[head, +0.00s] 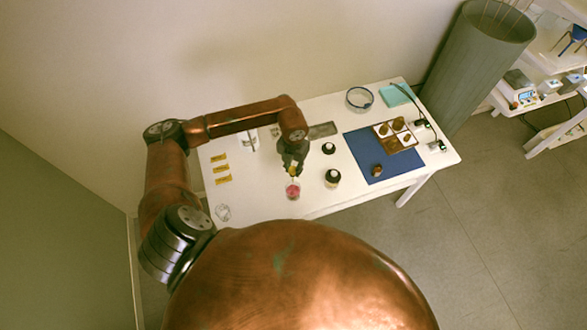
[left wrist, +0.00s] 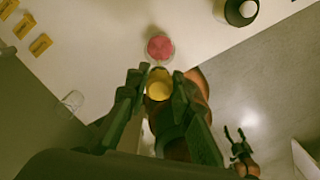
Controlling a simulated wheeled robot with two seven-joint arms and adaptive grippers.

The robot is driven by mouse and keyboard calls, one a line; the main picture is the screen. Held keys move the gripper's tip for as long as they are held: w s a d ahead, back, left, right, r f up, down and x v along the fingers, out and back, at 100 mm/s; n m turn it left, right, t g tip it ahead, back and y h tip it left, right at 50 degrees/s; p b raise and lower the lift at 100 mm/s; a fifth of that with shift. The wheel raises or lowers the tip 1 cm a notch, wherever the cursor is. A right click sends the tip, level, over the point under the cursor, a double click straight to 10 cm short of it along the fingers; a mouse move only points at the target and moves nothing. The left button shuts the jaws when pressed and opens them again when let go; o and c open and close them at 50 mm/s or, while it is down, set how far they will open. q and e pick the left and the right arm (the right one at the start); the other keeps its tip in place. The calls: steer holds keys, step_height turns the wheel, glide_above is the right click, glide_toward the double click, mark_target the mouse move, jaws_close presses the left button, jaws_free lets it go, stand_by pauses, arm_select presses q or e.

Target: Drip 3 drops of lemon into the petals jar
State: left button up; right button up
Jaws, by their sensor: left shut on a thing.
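The petals jar (head: 293,190) is a small clear jar with pink-red contents near the table's front edge. It also shows in the left wrist view (left wrist: 160,47), just beyond my fingertips. My left gripper (head: 292,168) is shut on a small yellow bottle (left wrist: 158,88) and holds it close above the jar. Its label and its opening cannot be made out, nor whether any drop is falling. My right gripper (left wrist: 236,136) shows small at the lower right of the left wrist view, fingers apart and empty, away from the table.
Dark bottles with pale tops (head: 332,178) (head: 329,148) stand right of the jar. Yellow cards (head: 221,168) lie at the left. A blue mat (head: 364,152), a wooden tray (head: 406,145) and a glass bowl (head: 359,98) are at the right. The front left table is mostly clear.

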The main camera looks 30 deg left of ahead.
arm_select(q)
steer(key=shift+f+b, duration=1.25)
steer(key=shift+f, duration=0.55)
steer(key=shift+o, duration=0.7)
jaws_close()
steer(key=shift+c, duration=0.2)
jaws_free()
steer(key=shift+c, duration=0.5)
